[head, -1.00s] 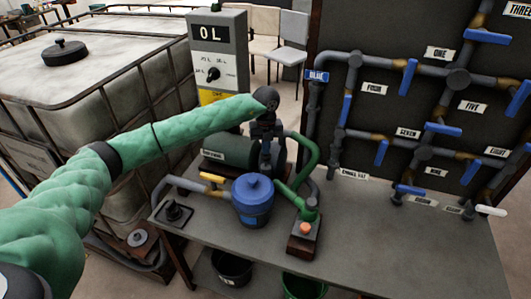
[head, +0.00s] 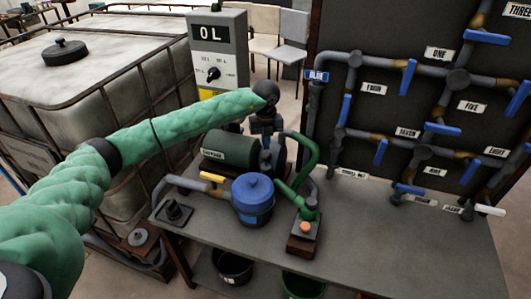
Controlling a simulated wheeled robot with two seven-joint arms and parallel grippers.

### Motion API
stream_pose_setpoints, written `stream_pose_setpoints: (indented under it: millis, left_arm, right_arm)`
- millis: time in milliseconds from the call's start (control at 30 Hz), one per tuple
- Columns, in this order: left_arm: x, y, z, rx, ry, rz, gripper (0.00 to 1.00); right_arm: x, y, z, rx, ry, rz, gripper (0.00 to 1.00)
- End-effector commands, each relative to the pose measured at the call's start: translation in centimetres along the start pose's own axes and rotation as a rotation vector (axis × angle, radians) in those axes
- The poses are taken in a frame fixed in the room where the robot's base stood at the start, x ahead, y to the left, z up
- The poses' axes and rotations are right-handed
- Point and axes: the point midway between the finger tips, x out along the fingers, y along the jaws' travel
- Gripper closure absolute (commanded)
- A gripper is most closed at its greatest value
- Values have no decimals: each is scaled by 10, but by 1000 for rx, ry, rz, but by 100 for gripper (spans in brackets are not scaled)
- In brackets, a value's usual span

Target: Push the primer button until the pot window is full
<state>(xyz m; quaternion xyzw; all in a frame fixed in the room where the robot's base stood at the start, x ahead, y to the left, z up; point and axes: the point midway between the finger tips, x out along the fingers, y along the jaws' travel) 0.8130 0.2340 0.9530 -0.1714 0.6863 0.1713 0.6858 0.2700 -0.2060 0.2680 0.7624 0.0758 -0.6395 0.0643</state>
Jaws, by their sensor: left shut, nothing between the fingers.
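An orange button (head: 305,227) sits on top of a small dark box at the front of the bench, beside the green pipe fitting; I take it as the primer button. The blue lidded pot (head: 253,190) stands left of it. A small window patch shows low on the pot's front, too small to read its level. My left gripper (head: 266,142) points down behind the pot, over the pump, apart from the button. It is shut and empty; its fingertips are hard to separate from the dark parts behind. My right gripper is out of view.
A green motor (head: 230,150) lies behind the pot. A grey box reading 0 L (head: 216,55) stands at the back. A panel of pipes and blue valves (head: 430,110) rises at right. The bench's right part (head: 400,245) is clear. A caged white tank (head: 90,90) is at left.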

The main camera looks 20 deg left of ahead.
Motion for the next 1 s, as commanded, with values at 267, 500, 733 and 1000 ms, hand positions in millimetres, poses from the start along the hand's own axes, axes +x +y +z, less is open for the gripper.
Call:
stream_pose_setpoints:
  millis: [267,500,733,1000]
  left_arm:
    - [-25,0,0,0,-2,-1,100]
    - [-43,0,0,0,0,-1,100]
    - [-54,0,0,0,0,0,100]
    - [-54,0,0,0,0,0,100]
  right_arm:
    - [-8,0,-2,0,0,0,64]
    - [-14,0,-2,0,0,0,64]
    - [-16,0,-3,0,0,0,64]
    - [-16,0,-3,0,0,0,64]
